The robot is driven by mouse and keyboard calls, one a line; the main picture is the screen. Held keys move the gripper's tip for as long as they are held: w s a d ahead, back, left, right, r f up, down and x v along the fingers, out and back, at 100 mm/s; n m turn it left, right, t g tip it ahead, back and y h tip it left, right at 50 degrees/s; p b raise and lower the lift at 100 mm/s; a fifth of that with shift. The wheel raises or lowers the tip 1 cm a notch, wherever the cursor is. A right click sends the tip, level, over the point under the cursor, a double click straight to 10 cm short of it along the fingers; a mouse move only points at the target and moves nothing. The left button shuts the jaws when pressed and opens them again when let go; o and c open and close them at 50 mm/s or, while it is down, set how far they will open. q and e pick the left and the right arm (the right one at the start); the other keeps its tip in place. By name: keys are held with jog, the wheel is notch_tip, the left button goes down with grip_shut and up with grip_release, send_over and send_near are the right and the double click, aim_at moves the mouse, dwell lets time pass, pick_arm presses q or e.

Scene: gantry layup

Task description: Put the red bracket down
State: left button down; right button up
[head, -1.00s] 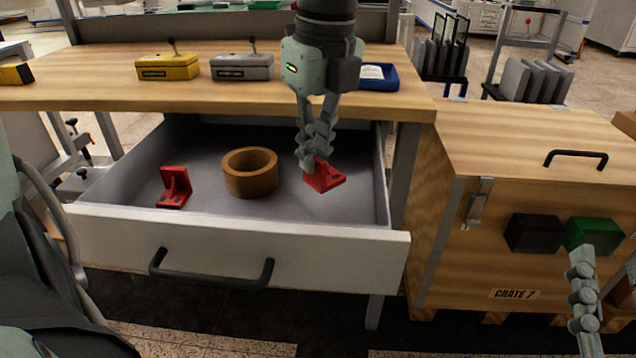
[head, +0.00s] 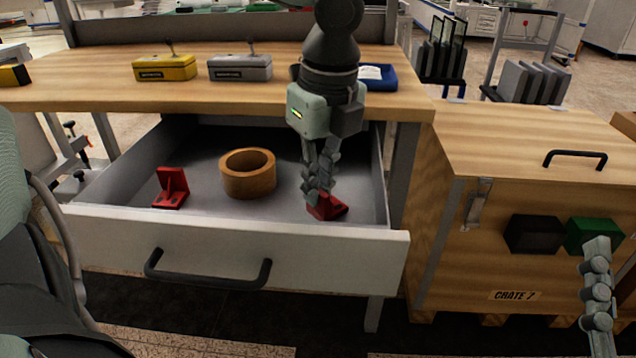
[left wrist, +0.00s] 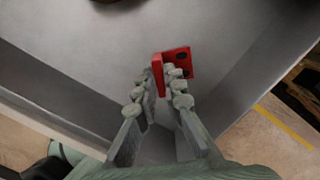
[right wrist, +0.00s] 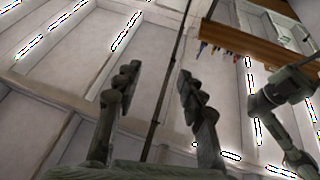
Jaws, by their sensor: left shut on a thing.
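My left gripper (head: 318,192) is shut on a red bracket (head: 328,208) low inside the open drawer (head: 215,212), near its right front corner. In the left wrist view the fingers (left wrist: 161,85) pinch the upright plate of the red bracket (left wrist: 180,64), with its holed plate to the right. I cannot tell whether the bracket touches the drawer floor. A second red bracket (head: 171,189) sits in the drawer at the left. My right gripper (right wrist: 155,85) is open and empty in the right wrist view; part of it (head: 597,290) shows in front of the crate.
A brown ring (head: 247,184) lies mid-drawer. The workbench (head: 110,92) above holds a yellow box (head: 165,68), a grey box (head: 241,68) and a blue tray (head: 387,79). A wooden crate (head: 470,265) stands at right. Drawer floor between ring and held bracket is clear.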

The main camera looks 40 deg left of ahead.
aim_at(324, 194)
pick_arm(q)
jog(key=c, duration=1.6)
grip_release()
pick_arm(e)
jog(key=shift+w+r, duration=0.1)
jog(key=shift+r, duration=0.1)
pick_arm(q)
jog(key=shift+r, duration=0.1)
jog(key=shift+r+p, duration=0.1)
jog(key=shift+p, duration=0.25)
jog(key=shift+s+d+r+p, duration=0.1)
jog(key=shift+d+r+p, duration=0.15)
jog(key=shift+r, duration=1.7)
jog(key=shift+s+d+r+p, duration=0.1)
jog(key=shift+d+r, duration=0.1)
jog(key=shift+r, duration=1.8)
jog(key=shift+d+r+p, duration=0.2)
jog(key=shift+d+r, duration=0.05)
jog(key=shift+r, duration=1.7)
pick_arm(e)
notch_tip(324, 194, down, 6)
jog(key=w+g+h, duration=0.1)
jog(key=g, duration=0.2)
jog(key=shift+w+d+h, duration=0.3)
jog(key=shift+w+d, duration=0.05)
jog(key=shift+w, duration=0.05)
jog(key=shift+f, duration=0.1)
